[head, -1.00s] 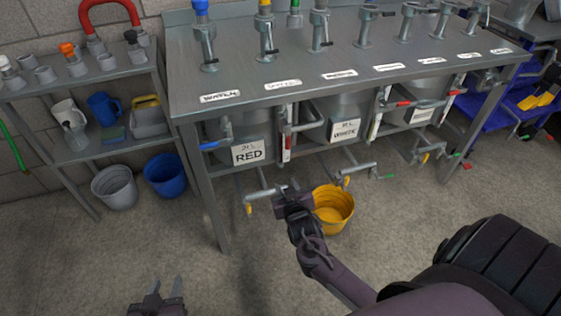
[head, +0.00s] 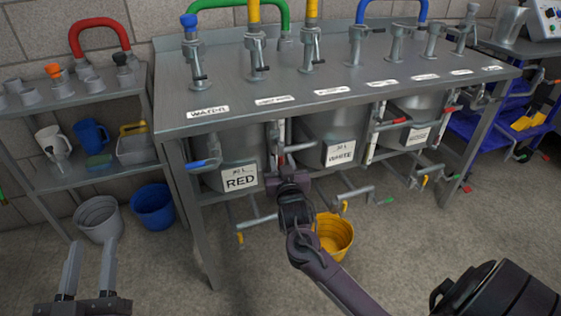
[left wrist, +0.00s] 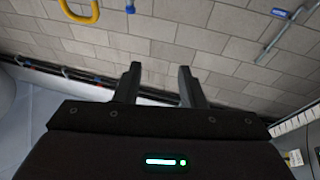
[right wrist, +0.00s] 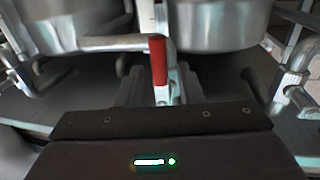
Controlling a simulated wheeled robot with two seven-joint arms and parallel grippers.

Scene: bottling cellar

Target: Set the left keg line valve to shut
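Three kegs hang under the steel bench (head: 180,122). The left keg (head: 215,150) carries a RED sign (head: 240,178). Beside it on the right is an upright pipe (head: 282,132). My right gripper (head: 288,172) is at this pipe's lower part and hides some of it. In the right wrist view, a red lever handle (right wrist: 158,62) stands upright between and just beyond the open fingers of my right gripper (right wrist: 160,92). I cannot tell whether they touch it. My left gripper (head: 90,262) is open and empty at the lower left; its open fingers show in the left wrist view (left wrist: 157,85).
A blue handle (head: 203,163) sits left of the RED keg. A yellow-handled pipe (head: 240,238) is below. The WHITE keg (head: 320,128) is right of my right gripper. A yellow bucket (head: 335,235) stands on the floor near my right arm.

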